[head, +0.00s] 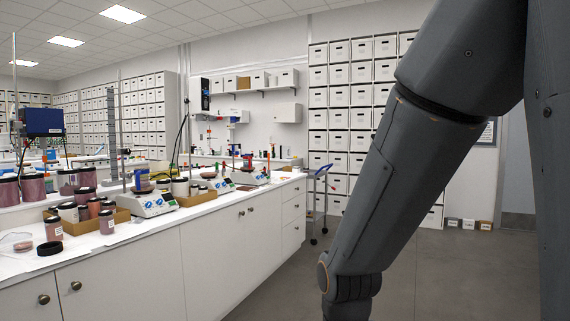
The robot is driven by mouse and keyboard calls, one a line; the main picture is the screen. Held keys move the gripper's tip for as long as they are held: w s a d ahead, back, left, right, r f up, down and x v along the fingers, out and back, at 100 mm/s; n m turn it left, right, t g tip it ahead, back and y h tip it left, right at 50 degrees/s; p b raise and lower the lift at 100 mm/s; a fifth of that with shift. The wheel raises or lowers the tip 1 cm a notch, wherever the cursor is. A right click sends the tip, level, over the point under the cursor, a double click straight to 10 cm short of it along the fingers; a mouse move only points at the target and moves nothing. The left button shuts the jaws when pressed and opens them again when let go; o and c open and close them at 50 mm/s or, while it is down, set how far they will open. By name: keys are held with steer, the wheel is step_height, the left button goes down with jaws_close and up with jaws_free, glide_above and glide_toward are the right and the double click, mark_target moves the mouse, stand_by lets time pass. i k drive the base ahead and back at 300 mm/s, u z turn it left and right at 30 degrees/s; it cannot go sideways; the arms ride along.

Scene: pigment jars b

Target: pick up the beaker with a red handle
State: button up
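I cannot clearly make out a beaker with a red handle in the head view. Small red and orange spots show among the glassware and stands far along the bench, too small to identify. My arm hangs down across the right side of the picture, and its lower joint meets the bottom edge. My gripper is out of the frame, so its state and what it may hold are hidden.
A white bench (135,268) with cupboards runs along the left. It carries several jars (107,221), cardboard trays, hotplate stirrers (150,203) and a black ring lid (49,248). A trolley (322,195) stands past its far end. Grey floor (430,275) is open at right.

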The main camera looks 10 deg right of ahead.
mark_target(247, 159)
steer(key=z, duration=0.4)
steer(key=i, duration=1.25)
steer(key=z, duration=0.65)
steer(key=i, duration=3.55)
steer(key=u, duration=1.05)
steer(key=i, duration=1.65)
steer(key=u, duration=0.9)
